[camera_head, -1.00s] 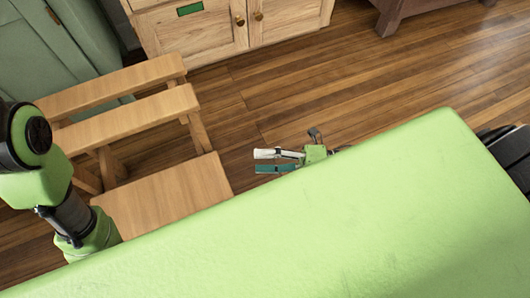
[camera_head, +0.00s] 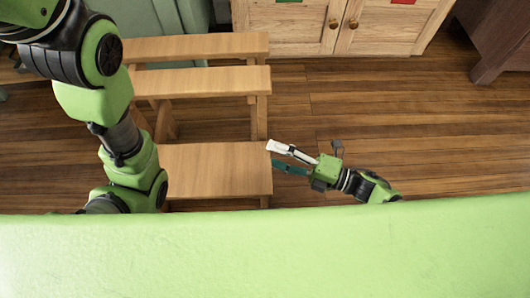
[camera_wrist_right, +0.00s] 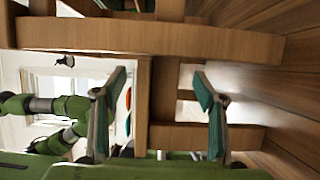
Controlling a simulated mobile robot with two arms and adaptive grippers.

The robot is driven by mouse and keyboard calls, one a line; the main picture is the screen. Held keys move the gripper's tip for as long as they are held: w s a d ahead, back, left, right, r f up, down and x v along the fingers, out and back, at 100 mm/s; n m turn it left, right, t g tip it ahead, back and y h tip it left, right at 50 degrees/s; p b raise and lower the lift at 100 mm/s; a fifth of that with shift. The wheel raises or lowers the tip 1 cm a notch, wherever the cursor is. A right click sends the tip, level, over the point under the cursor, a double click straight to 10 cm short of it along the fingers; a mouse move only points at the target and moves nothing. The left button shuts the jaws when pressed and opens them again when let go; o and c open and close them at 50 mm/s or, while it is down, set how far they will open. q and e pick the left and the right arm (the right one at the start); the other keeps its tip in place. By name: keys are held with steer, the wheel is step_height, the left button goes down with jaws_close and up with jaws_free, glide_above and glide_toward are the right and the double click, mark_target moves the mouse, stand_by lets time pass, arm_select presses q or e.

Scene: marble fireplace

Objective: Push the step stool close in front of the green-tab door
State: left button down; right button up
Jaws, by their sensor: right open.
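The wooden step stool (camera_head: 215,165) stands on the floor in the head view, its lowest step towards me and its higher steps further away. My right gripper (camera_head: 271,158) is open at the right edge of the lowest step; I cannot tell whether it touches. In the right wrist view the open fingers (camera_wrist_right: 158,95) face the stool's wooden boards (camera_wrist_right: 150,38). The green-tab door (camera_head: 285,25) is on the wooden cabinet beyond the stool, to its right; its green tab is cut by the top edge. My left arm passes over the stool's left side, its gripper hidden.
A red-tab door (camera_head: 395,28) adjoins the green-tab door. A green cabinet (camera_head: 150,18) stands at the back left, and dark wooden furniture (camera_head: 500,40) at the right. The wooden floor (camera_head: 420,125) is clear right of the stool and before the cabinet.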

mark_target(265, 152)
steer(key=shift+b+x, duration=0.4)
steer(key=shift+x, duration=1.35)
steer(key=shift+d, duration=0.1)
jaws_close()
